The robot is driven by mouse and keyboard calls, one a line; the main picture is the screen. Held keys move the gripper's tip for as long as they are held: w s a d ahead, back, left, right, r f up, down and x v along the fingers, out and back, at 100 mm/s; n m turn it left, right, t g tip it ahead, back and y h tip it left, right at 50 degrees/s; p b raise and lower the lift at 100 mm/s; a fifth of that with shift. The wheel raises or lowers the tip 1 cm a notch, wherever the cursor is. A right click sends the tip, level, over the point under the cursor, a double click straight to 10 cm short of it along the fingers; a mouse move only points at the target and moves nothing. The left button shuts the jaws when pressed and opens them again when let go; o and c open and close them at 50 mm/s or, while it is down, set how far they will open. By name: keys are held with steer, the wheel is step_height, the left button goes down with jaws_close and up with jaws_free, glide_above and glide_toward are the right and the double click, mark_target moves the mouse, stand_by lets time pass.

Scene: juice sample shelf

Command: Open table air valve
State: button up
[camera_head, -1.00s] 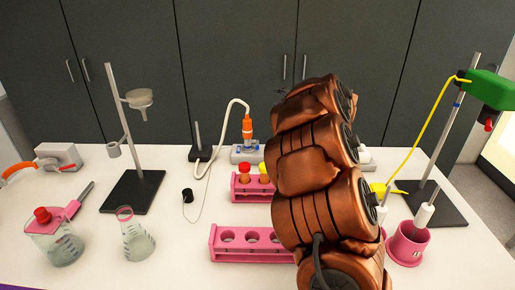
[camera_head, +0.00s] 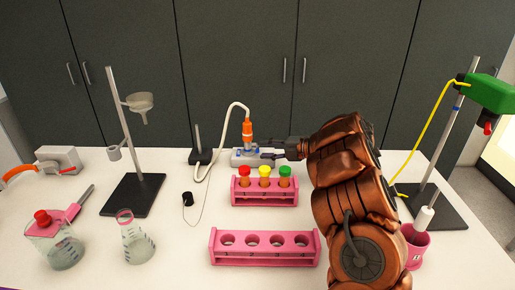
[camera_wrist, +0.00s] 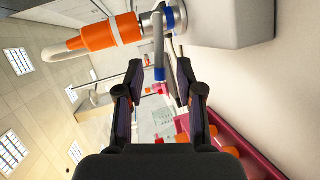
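The table air valve (camera_head: 246,156) is a grey block with blue-tipped parts at the back of the table. An orange hose connector (camera_head: 248,130) stands upright on it, with a white hose attached. In the wrist view, the orange connector (camera_wrist: 112,32) and a metal lever with a blue tip (camera_wrist: 160,73) show at the upper middle. My gripper (camera_head: 268,149) is just right of the valve, pointing left. In the wrist view, my gripper (camera_wrist: 158,82) has its fingers apart, and the lever's blue tip appears between them. I cannot tell whether they touch it.
A pink rack (camera_head: 264,197) with red-, yellow- and green-capped tubes stands just in front of the valve. An empty pink rack (camera_head: 264,257) is nearer. A funnel stand (camera_head: 133,190) and flasks are left; a stand with a green device (camera_head: 490,92) and a pink cup (camera_head: 414,246) are right.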

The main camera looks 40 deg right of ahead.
mark_target(258, 148)
steer(key=shift+p+x, duration=0.3)
steer(key=shift+x, duration=1.45)
steer(key=shift+c, duration=0.3)
jaws_close()
